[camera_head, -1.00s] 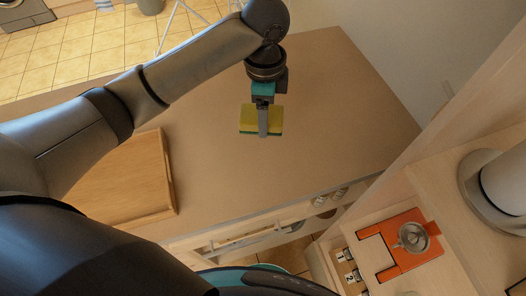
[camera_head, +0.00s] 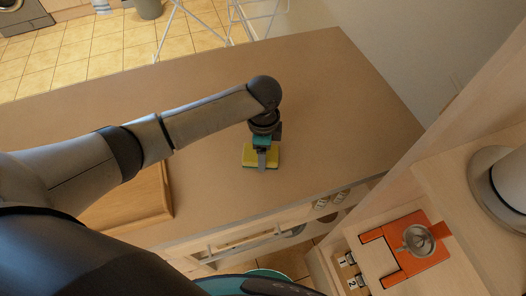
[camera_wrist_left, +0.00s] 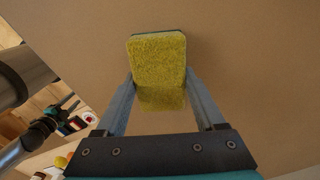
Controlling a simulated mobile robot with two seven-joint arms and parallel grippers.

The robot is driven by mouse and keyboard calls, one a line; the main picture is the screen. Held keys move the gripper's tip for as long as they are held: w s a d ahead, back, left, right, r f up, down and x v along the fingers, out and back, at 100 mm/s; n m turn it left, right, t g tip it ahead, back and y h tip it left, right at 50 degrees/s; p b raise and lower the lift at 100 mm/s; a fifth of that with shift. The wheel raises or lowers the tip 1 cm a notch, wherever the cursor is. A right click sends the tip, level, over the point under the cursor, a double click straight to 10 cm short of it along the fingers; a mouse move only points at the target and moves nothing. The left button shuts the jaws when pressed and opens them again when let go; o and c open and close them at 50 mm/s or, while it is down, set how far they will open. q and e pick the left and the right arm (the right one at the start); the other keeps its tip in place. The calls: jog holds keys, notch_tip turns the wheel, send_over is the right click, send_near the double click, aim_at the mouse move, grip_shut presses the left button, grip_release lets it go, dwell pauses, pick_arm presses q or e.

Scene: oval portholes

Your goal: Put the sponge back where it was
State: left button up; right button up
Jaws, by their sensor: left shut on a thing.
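The sponge (camera_head: 250,156) is yellow with a green layer. My left gripper (camera_head: 262,160) is shut on it over the brown counter (camera_head: 330,105), near the front edge. In the left wrist view the sponge (camera_wrist_left: 157,72) sits between the two fingers (camera_wrist_left: 160,92), its yellow face toward the camera and a dark bluish-green edge at the top. Whether the sponge touches the counter I cannot tell.
A wooden board (camera_head: 135,206) lies on the counter at the left, partly behind my arm. An orange holder (camera_head: 379,238) with a metal cup (camera_head: 418,240) is on the lower right surface. The counter around the sponge is clear.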

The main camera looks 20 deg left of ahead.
pick_arm(q)
jog(key=o, duration=1.3)
jog(key=shift+f, duration=0.1)
notch_tip(320, 180, up, 12)
jog(key=p, duration=0.2)
jog(key=shift+r, duration=0.2)
